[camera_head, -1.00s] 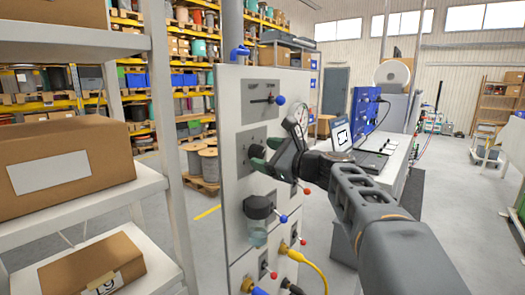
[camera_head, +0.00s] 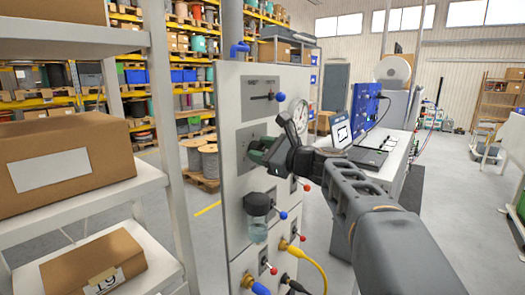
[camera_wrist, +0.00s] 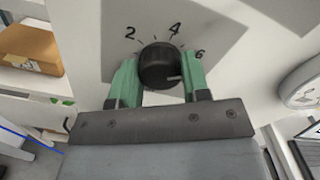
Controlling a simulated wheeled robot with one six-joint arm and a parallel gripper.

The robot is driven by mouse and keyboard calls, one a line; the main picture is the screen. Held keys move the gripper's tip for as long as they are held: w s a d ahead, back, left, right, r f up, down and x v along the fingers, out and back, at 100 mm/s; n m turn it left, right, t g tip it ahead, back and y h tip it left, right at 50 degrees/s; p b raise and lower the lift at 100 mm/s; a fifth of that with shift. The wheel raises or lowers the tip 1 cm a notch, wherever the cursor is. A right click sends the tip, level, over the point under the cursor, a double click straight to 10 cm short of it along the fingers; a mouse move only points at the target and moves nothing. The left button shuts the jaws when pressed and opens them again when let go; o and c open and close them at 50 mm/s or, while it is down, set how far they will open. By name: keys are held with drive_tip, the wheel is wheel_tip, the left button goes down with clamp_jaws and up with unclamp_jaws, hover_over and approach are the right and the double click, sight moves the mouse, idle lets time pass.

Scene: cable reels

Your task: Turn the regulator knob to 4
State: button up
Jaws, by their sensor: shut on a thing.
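The regulator knob (camera_wrist: 159,66) is round and black, on a grey panel plate (camera_wrist: 110,42) printed with 2, 4 and 6. A pale pointer line on the knob points right, below the 6 and away from the 4. My gripper (camera_wrist: 160,74) has its two green fingers on either side of the knob, shut on it. In the head view my gripper (camera_head: 258,152) is against the upper part of the grey panel (camera_head: 231,175), and it hides the knob there.
A lever with a blue ball (camera_head: 280,97) is above the knob, and a gauge (camera_head: 300,115) stands at the right. A filter bowl (camera_head: 257,205), small red-tipped levers and a yellow hose (camera_head: 318,268) are below. A shelf with cardboard boxes (camera_head: 65,155) is at the left.

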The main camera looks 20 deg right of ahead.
drive_tip(key=shift+c, duration=0.4)
drive_tip(key=shift+f+n+b, duration=0.1)
drive_tip(key=shift+n+b, duration=0.2)
drive_tip(key=shift+b, duration=0.15)
drive_tip(key=shift+f+n+b, duration=0.15)
drive_tip(key=shift+n+b, duration=5.35)
drive_tip(key=shift+b, duration=0.05)
drive_tip(key=o, duration=0.9)
drive_tip(key=shift+s, duration=0.1)
